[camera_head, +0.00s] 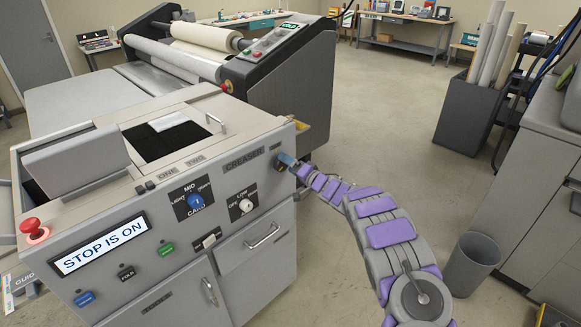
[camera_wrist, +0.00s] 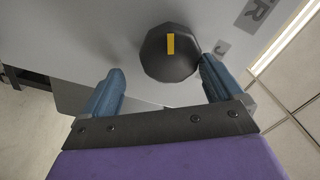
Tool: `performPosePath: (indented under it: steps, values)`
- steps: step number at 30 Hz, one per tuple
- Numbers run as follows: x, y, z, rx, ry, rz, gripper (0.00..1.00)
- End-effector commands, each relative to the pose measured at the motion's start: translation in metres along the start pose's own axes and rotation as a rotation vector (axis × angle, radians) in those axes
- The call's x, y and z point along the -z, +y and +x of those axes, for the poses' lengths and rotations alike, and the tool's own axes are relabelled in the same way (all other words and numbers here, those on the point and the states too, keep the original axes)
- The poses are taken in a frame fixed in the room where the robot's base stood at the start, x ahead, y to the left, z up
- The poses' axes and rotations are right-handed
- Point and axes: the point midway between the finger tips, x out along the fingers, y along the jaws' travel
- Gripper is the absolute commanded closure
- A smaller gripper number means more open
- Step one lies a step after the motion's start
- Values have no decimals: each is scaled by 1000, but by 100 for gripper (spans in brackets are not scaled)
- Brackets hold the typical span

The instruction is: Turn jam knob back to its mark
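The jam knob is most likely the dark, faceted knob with a yellow pointer stripe in the wrist view (camera_wrist: 170,55). It sits on a light grey panel, and its stripe stands nearly upright in that picture. My gripper (camera_wrist: 160,88) is open, with one blue finger to the lower left of the knob and the other close to its right edge. I cannot tell whether the right finger touches it. In the head view my gripper (camera_head: 285,160) is at the right end of the creaser's front panel and hides the knob there. The mark cannot be made out.
The creaser (camera_head: 225,205) shows "STOP IS ON" on its display (camera_head: 100,243). A red stop button (camera_head: 34,228), a blue-centred dial (camera_head: 194,201) and a white dial (camera_head: 245,205) are on it. A grey bin (camera_head: 470,263) stands right of my arm. Floor behind is clear.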

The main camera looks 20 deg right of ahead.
Motion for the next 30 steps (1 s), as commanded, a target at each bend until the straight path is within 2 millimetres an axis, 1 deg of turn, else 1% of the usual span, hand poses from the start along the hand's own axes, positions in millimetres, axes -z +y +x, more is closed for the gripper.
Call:
performPosePath:
  steps: [1, 3, 8, 15, 25, 26, 30]
  values:
    - [-4, -3, 3, -1, -5, -4, 9]
    - [-6, -5, 4, -2, -6, -8, 9]
    - [-4, -3, 2, -1, -5, -4, 9]
    - [4, 5, -2, 1, -2, 8, 31]
    - [-2, 4, 1, -8, -3, 2, 62]
    - [-2, 4, 1, -9, -3, 2, 65]
    - [-3, 5, 2, -7, -8, 4, 66]
